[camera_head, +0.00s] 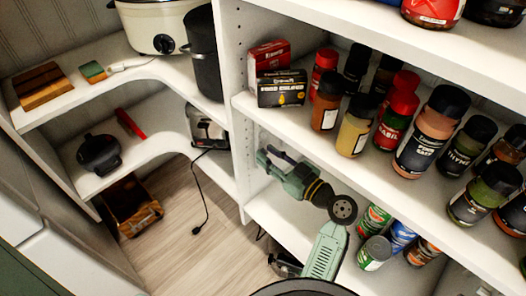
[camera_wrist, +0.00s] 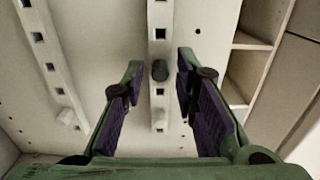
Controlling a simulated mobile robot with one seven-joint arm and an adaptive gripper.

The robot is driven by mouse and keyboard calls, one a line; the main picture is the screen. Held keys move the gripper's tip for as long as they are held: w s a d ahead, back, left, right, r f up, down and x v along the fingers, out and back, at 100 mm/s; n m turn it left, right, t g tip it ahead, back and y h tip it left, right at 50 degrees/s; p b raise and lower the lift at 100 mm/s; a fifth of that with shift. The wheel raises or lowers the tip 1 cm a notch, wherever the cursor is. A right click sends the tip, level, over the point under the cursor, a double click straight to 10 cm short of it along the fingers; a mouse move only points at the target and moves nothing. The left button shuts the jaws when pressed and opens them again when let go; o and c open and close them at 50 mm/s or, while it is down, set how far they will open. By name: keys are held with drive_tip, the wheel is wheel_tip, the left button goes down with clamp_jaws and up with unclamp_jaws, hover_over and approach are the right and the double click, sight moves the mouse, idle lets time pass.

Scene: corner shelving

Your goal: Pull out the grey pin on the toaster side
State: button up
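My gripper (camera_head: 268,160) reaches toward the white upright between the two shelf sections, with the toaster (camera_head: 207,126) on the left shelf beyond it. In the wrist view my gripper (camera_wrist: 159,68) is open, with its purple-padded fingers apart. A dark grey pin (camera_wrist: 160,70) stands out from a white slotted strip (camera_wrist: 160,22), in line with the gap between the fingertips. A clear gap shows on each side of the pin. How far it lies ahead of the tips I cannot tell. The pin is not discernible in the head view.
Spice jars (camera_head: 404,118) and boxes (camera_head: 280,87) crowd the shelf above my arm. Cans (camera_head: 375,252) stand on the lower shelf beside my arm. A black cord (camera_head: 206,190) hangs from the toaster. A pale peg (camera_wrist: 68,117) shows on the left strip.

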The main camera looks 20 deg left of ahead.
clamp_jaws()
idle(0.4)
drive_tip(key=shift+b+v, duration=1.15)
drive_tip(key=shift+v, duration=1.85)
